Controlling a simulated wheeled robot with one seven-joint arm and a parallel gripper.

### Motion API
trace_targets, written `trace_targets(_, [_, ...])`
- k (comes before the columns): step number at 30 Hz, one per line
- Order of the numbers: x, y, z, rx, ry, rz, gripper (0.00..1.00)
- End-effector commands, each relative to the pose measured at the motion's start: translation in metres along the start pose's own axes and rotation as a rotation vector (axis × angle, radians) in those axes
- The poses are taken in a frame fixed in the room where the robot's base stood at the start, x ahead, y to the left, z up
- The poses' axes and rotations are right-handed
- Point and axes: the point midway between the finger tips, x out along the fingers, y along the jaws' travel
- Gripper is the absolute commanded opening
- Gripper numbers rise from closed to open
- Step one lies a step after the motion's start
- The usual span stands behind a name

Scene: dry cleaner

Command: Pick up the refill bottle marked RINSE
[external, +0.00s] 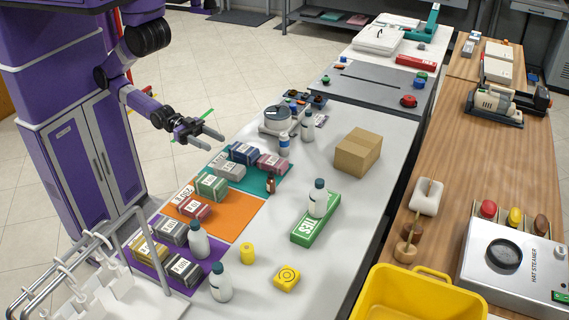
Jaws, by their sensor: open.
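Several white bottles with dark caps stand on the light grey counter (372,210), and I cannot read RINSE on any of them. One white bottle (199,241) is by the purple mat, another (220,284) is nearer the front. A third bottle (318,200) stands on a green box (303,232), and a fourth (308,128) is farther back. My gripper (214,140) is open and empty, in the air left of the counter's back half, apart from all bottles.
Labelled packs lie on a teal mat (262,188), an orange mat (226,224) and a purple mat (204,266). A white rack (92,268) is at front left.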

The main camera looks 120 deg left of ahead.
Motion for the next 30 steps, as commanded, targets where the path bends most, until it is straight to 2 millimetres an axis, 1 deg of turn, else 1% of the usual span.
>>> trace_targets(1, [0.019,0.009,-0.001,-0.006,0.028,0.028,0.5])
trace_targets(5, [0.062,0.035,0.001,-0.021,0.058,0.097,0.5])
trace_targets(6, [0.076,0.045,0.002,-0.025,0.063,0.119,0.5])
trace_targets(8, [0.096,0.06,0.002,-0.03,0.069,0.152,0.5])
trace_targets(9, [0.109,0.07,0.002,-0.032,0.069,0.175,0.5])
trace_targets(11, [0.129,0.088,0.002,-0.034,0.068,0.209,0.5])
trace_targets(12, [0.142,0.1,0.001,-0.034,0.067,0.233,0.5])
trace_targets(14, [0.161,0.119,-0.001,-0.032,0.06,0.269,0.5])
trace_targets(15, [0.173,0.133,-0.002,-0.029,0.054,0.293,0.5])
trace_targets(17, [0.191,0.154,-0.004,-0.025,0.043,0.331,0.5])
trace_targets(18, [0.202,0.169,-0.005,-0.02,0.033,0.355,0.5])
trace_targets(20, [0.218,0.191,-0.008,-0.01,0.016,0.393,0.5])
trace_targets(21, [0.228,0.206,-0.009,-0.001,0.001,0.416,0.5])
trace_targets(25, [0.254,0.25,-0.01,0.036,-0.06,0.487,0.5])
trace_targets(27, [0.264,0.269,-0.007,0.059,-0.104,0.518,0.5])
trace_targets(28, [0.268,0.276,-0.003,0.071,-0.127,0.528,0.5])
trace_targets(29, [0.271,0.281,0.001,0.083,-0.153,0.538,0.5])
trace_targets(30, [0.273,0.286,0.011,0.1,-0.194,0.548,0.5])
